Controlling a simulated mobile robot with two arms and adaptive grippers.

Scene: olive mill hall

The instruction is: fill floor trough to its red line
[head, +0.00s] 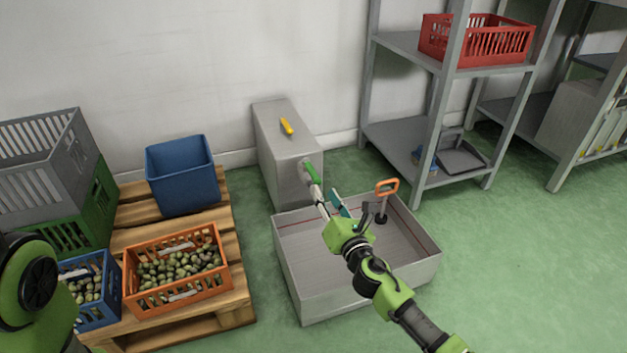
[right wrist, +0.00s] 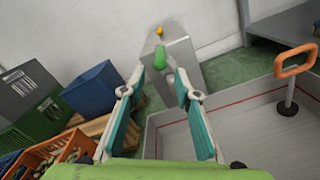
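The grey metal floor trough (head: 296,290) stands on the green floor, with a thin red line along its inner walls. Its bottom looks bare, and I see no water. An orange-handled stem (head: 386,187) stands upright inside it; it also shows in the right wrist view (right wrist: 296,62). A grey steel box (head: 279,150) behind the trough has a green handle (head: 311,172) on its side and a yellow handle (head: 286,126) on top. My right gripper (head: 325,191) is open, its fingers pointing at the green handle (right wrist: 164,62), which shows between the fingertips. Contact is unclear. My left gripper is out of view.
A wooden pallet (head: 226,240) at left holds a blue bin (head: 183,174), an orange crate (head: 130,272) of olives and a blue crate. Grey and green crates are stacked beside it. A metal shelf (head: 410,150) with a red crate (head: 476,40) stands back right. Floor at right is clear.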

